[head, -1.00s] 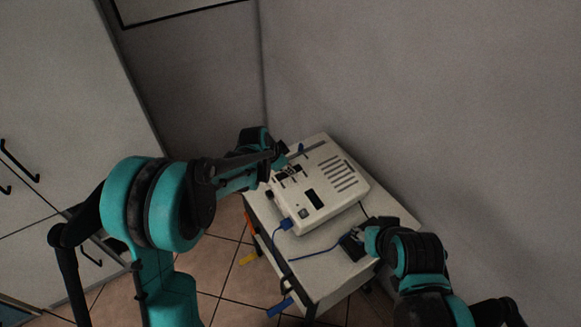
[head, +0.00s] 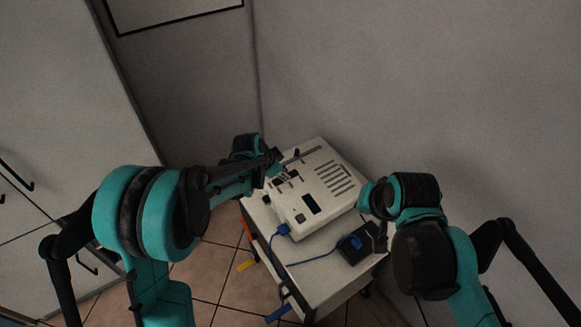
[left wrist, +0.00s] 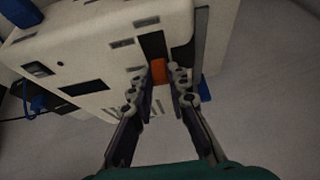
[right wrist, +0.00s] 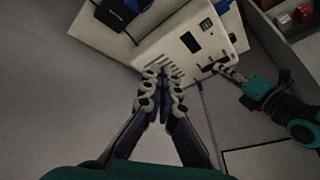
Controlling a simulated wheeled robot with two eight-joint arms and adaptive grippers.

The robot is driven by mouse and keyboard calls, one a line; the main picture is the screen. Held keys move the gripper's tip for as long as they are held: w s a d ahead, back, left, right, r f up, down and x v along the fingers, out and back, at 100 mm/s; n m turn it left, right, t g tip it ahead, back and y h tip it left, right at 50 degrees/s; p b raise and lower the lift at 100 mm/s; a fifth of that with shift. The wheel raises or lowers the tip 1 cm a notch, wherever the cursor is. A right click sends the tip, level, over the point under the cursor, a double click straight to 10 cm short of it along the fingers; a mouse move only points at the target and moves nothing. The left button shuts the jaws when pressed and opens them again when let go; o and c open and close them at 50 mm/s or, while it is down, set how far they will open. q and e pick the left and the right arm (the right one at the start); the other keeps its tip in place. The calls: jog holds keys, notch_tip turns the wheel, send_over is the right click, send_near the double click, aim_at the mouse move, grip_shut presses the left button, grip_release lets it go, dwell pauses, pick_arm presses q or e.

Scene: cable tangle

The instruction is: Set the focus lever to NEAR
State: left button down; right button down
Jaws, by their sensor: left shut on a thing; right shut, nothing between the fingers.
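A white device (head: 330,160) with vent slits and a dark display lies on the cart top. In the left wrist view, an orange lever knob (left wrist: 158,70) stands at the end of a dark slot in the device (left wrist: 100,40). My left gripper (left wrist: 168,80) is shut on this knob. In the head view, my left gripper (head: 282,168) is over the device's far left part and hides the knob. My right gripper (right wrist: 161,78) is shut and empty, in front of the device's vented side in its wrist view. No NEAR marking is readable.
A black box (head: 352,254) with a blue plug and cable lies on the cart's near right part. Another blue plug (head: 283,231) is in the device's near side. The cart top (head: 315,272) is bare in front. Walls stand behind and right.

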pick_arm(q)
jog(key=shift+s+a+f, duration=0.1)
pick_arm(e)
jog(key=w+a+r+m+g+y, duration=0.1)
jog(key=w+a+m+g, duration=0.25)
jog(key=w+m, duration=0.65)
jog(key=w+a+r+m+g+y, duration=0.15)
jog(key=w+a+m, duration=0.35)
jog(key=w, duration=0.9)
jog(key=w+a+f+m, duration=0.1)
jog(key=f+m, duration=0.1)
jog(key=f, duration=0.3)
jog(key=w+a+f+m+g, duration=0.1)
jog(key=w+a+f+m, duration=0.1)
jog(key=f, duration=0.3)
jog(key=w+a+f+m+g, duration=0.1)
jog(key=f+m, duration=0.2)
jog(key=f, duration=0.2)
jog(key=shift+w+a+f+y, duration=0.15)
jog(key=shift+f+y, duration=0.1)
jog(key=shift+f, duration=0.1)
jog(key=s+a, duration=0.1)
jog(key=a+f, duration=0.1)
jog(key=shift+s+a+f, duration=0.1)
jog(key=shift+s+a, duration=0.25)
jog(key=shift+s, duration=0.05)
jog(key=shift+s+a, duration=0.3)
jog(key=shift+a, duration=0.15)
